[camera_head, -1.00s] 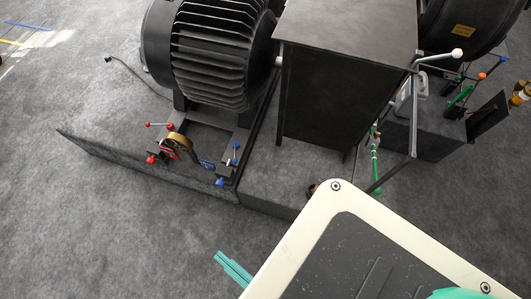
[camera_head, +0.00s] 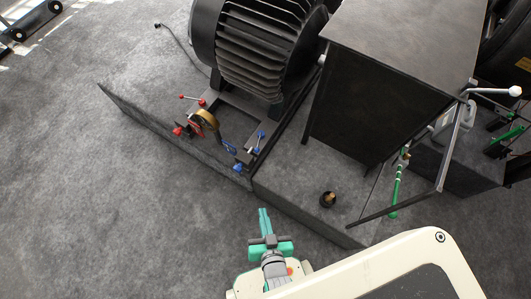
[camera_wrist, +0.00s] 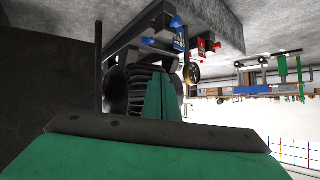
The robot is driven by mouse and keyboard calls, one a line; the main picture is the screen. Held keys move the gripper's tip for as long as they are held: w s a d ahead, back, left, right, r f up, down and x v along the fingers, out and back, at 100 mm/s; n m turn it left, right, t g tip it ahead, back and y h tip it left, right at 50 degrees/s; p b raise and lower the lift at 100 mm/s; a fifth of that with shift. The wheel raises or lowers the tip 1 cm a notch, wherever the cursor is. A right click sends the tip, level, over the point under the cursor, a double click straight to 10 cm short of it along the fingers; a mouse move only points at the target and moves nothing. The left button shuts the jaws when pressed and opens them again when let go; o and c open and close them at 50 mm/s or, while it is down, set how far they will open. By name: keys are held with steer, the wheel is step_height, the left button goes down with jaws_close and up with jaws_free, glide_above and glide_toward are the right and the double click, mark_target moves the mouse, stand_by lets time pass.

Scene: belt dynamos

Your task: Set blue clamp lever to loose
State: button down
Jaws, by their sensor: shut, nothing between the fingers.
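The blue clamp lever (camera_head: 259,138), a short rod with a blue tip, stands at the right end of a small slotted frame before the black finned motor. Its setting is too small to read. A blue piece (camera_head: 238,167) sits at the frame's near corner. My gripper (camera_head: 264,211), green, is shut and empty above the grey floor, nearer the camera than the frame and apart from it. In the wrist view, my gripper's fingers (camera_wrist: 163,95) are together, and blue parts (camera_wrist: 178,32) show beyond them; I cannot tell which is the lever.
A red-tipped lever (camera_head: 191,98) and a brass wheel (camera_head: 208,118) sit at the frame's left. A tall dark cabinet (camera_head: 385,95) stands right of the frame. A small dark round part with a brass stem (camera_head: 327,199) sits on the plinth.

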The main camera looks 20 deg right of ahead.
steer(key=w+d+f+m+g+y, duration=0.35)
steer(key=w+d+f+m, duration=0.35)
steer(key=w+d+f, duration=0.65)
steer(key=w+d+r+m+g+y, duration=0.1)
steer(key=w+d+r+y, duration=0.1)
steer(key=w, duration=0.5)
steer(key=w+r+x, duration=0.1)
steer(key=x, duration=1.2)
steer(key=shift+w+a, duration=0.4)
steer(key=shift+r, duration=0.1)
